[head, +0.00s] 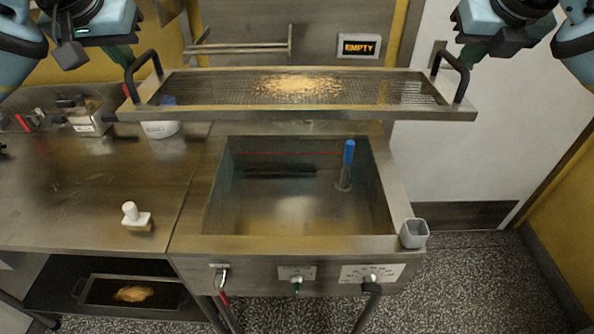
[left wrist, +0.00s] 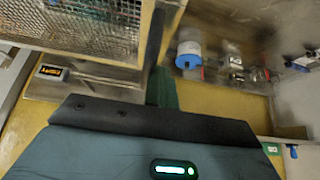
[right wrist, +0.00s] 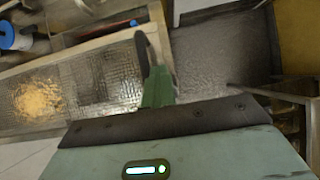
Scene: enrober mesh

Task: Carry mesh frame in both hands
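The mesh frame (head: 390,91) is a steel-rimmed wire screen with a black handle at each end and a patch of yellow-brown crumbs near its middle. It hangs roughly level above the back of the open tank (head: 212,205). My left gripper (head: 125,62) is at the left handle and my right gripper (head: 463,60) at the right one. The green fingers meet the handles in the left wrist view (left wrist: 160,90) and the right wrist view (right wrist: 156,85); the handles partly hide the grip. Both appear shut on them.
A blue-handled tool (head: 349,152) stands in the tank. A grey cup (head: 413,233) sits at its right front corner. A white-handled object (head: 134,216) stands on the left counter (head: 60,195). An "EMPTY" display (head: 358,46) and a rail (head: 240,47) are on the back wall.

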